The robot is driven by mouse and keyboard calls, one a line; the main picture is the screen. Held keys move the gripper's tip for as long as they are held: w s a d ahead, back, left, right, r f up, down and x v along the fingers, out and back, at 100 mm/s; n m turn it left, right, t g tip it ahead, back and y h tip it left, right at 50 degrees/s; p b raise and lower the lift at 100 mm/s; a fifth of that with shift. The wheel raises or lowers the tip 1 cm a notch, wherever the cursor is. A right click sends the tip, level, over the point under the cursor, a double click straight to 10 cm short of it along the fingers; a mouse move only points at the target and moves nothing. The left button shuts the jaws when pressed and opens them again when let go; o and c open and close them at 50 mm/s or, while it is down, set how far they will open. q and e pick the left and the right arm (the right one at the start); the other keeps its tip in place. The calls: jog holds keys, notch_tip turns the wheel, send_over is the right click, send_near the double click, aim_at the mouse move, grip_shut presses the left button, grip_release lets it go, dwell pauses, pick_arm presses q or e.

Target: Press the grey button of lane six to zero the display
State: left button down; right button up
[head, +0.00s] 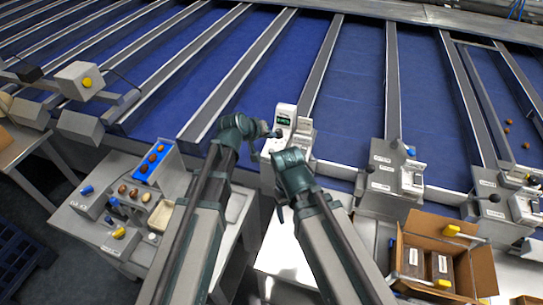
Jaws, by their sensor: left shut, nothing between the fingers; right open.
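A white display unit (285,114) with a lit green readout (283,121) stands at the head of a blue lane, near the picture's middle. The digits are too small to read. My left gripper (276,133) is shut and empty. Its dark tip overlaps the lower front of this unit; whether it touches cannot be told. The grey button is not made out, and the tip may cover it. My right gripper (279,210) is lower, open, and largely hidden by its own wrist and forearm. No lane number is readable.
Other lane control boxes (382,168) stand to the right. A cardboard box (410,226) is at lower right. A grey bench (75,226) with a blue tray (164,172) and several dates is at lower left. Metal lane dividers (325,65) separate the blue lanes.

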pick_arm(q)
jog(key=shift+f+b, duration=1.65)
jog(key=shift+f, duration=0.5)
pick_arm(e)
jog(key=shift+f, duration=2.2)
pick_arm(q)
jog(key=shift+f+b, duration=0.4)
pick_arm(e)
jog(key=shift+f, duration=0.4)
pick_arm(q)
jog(key=shift+f+b, duration=0.45)
pick_arm(e)
jog(key=shift+f, duration=0.45)
jog(key=shift+r, duration=0.1)
pick_arm(q)
jog(key=shift+r+p, duration=0.9)
jog(key=shift+p, duration=0.05)
pick_arm(e)
jog(key=shift+r, duration=0.85)
pick_arm(q)
notch_tip(320, 180, up, 5)
jog(key=p, duration=0.5)
pick_arm(e)
notch_tip(320, 180, up, 5)
